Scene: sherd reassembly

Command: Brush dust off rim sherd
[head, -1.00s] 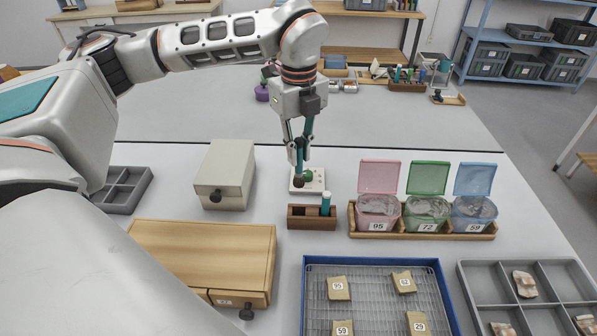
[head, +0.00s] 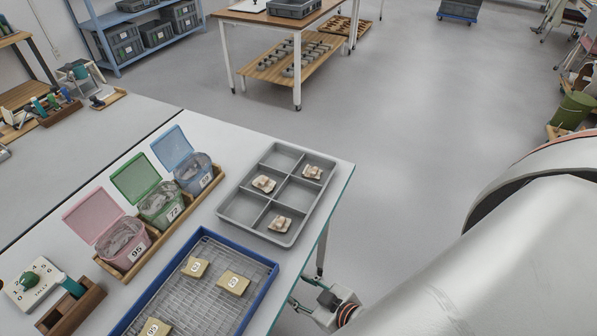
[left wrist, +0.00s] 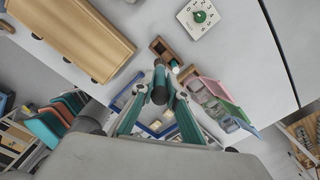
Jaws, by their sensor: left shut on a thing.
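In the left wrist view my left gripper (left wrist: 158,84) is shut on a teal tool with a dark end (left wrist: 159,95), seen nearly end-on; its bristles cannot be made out. My left gripper is outside the head view. Pale, brownish sherds (head: 264,183), (head: 312,172) and (head: 281,223) lie apart in compartments of the grey tray (head: 236,208); which is the rim sherd I cannot tell. My right gripper (head: 293,303) is beyond the table's near right edge, small, its jaw opening unclear. A wooden holder (head: 80,311) carries another teal tool (head: 72,287).
A blue-rimmed wire tray (head: 262,297) holds tan numbered blocks. Pink, green and blue lidded tubs (head: 122,238) stand in a wooden rack behind it. A white tally plate (head: 45,268) is at left. Open floor lies beyond the table's right edge.

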